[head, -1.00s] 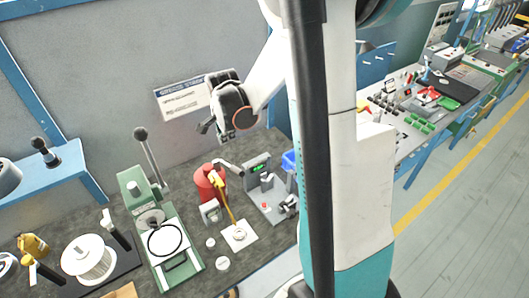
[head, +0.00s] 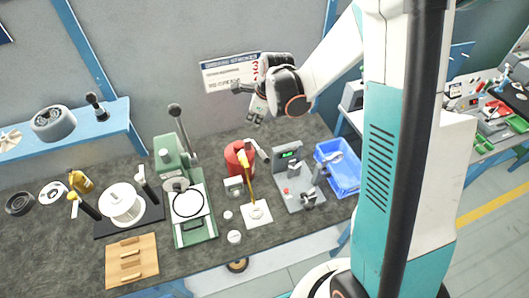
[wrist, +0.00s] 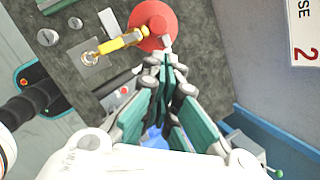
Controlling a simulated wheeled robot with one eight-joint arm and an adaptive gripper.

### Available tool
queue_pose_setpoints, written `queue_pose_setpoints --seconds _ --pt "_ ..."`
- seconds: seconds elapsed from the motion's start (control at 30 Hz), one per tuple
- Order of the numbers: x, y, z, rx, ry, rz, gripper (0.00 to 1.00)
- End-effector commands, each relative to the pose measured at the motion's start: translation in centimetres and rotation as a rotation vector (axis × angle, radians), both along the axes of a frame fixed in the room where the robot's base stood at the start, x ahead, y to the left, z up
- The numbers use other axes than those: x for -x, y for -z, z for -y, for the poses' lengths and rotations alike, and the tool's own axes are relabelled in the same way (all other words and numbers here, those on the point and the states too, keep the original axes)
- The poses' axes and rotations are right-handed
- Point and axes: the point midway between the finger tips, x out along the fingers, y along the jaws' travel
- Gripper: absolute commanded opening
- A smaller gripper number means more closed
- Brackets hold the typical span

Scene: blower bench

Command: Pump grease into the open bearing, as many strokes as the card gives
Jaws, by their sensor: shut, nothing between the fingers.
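The red grease pump (head: 233,155) stands on the bench with a grey lever (head: 262,155) at its top right. Its yellow spout (head: 248,180) reaches down to a small ring bearing (head: 256,212) on a pale square plate. The bearing also shows in the wrist view (wrist: 91,57). The card (head: 230,72) hangs on the wall behind, partly covered by my arm; a red 2 shows on it in the wrist view (wrist: 304,55). My gripper (head: 256,114) is shut and empty, above and behind the pump. In the wrist view its fingertips (wrist: 165,62) appear just beside the red pump top.
A green press (head: 190,205) stands left of the pump. Small metal cups (head: 233,237) sit near the plate. A white spool (head: 122,203) and wooden board (head: 132,260) lie further left.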

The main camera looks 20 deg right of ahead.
Motion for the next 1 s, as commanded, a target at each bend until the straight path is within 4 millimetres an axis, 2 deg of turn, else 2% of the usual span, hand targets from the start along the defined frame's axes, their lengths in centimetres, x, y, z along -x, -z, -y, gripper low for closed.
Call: queue_pose_setpoints --seconds 0.6,0.8,1.0 --pt "3.0 6.7 0.0 0.001 -0.001 0.001 0.0" --pt "3.6 7.7 0.0 0.001 -0.001 0.001 0.0" --pt "3.8 7.8 0.0 0.002 0.0 0.0 0.0"
